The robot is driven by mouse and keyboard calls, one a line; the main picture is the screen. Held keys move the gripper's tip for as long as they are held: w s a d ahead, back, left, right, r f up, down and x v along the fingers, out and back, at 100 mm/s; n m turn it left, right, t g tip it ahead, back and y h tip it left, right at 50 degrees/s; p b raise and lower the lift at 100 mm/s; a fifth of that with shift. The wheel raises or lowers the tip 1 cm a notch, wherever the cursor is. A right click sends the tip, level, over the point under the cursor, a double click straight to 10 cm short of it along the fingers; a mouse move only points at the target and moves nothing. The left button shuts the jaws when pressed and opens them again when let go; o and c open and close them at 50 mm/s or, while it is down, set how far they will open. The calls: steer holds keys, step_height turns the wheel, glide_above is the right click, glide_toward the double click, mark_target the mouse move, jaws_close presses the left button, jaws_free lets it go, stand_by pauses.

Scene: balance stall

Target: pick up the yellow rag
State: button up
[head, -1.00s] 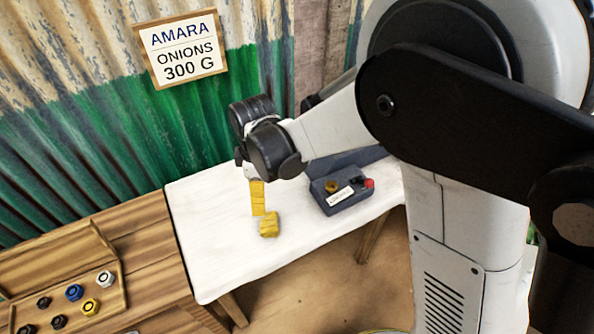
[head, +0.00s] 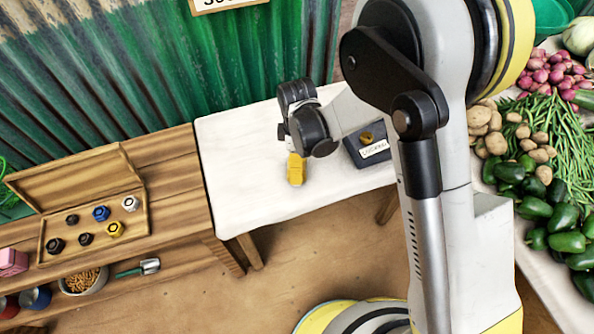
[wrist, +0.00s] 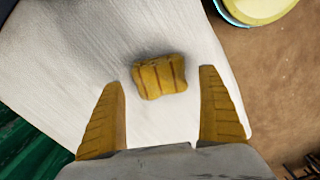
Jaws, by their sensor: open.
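The yellow rag (wrist: 160,76), a small folded bundle with darker stripes, lies on the white-covered table. In the wrist view it appears between the two yellow fingertips of my gripper (wrist: 162,92), with a gap on each side. My gripper is open and empty and points down at the rag. In the head view the yellow fingers (head: 295,162) stand over the rag and overlap it, so the rag is partly hidden. I cannot tell the exact height of the tips above the cloth.
A wooden tray (head: 122,190) of several weights stands at left. Vegetables (head: 545,140) lie on another table at right. The white table's left part is clear.

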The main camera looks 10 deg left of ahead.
steer(key=shift+f, duration=0.85)
steer(key=shift+r, duration=0.1)
steer(key=shift+c, duration=0.6)
steer(key=c, duration=1.1)
steer(key=shift+r, duration=0.1)
step_height(320, 180, up, 4)
steer(key=shift+r+p, duration=0.2)
steer(key=shift+p, duration=0.95)
steer(key=w+d+r+p, duration=0.1)
steer(key=d+r, duration=0.1)
steer(key=d, duration=0.1)
steer(key=w+d+r+p, duration=0.1)
steer(key=d+r, duration=0.1)
steer(key=d, duration=0.2)
steer(key=w+d+r+p, duration=0.1)
steer(key=d+r, duration=0.1)
steer(key=d, duration=0.2)
steer(key=shift+w+r+p, duration=0.2)
steer(key=shift+w+p, duration=0.15)
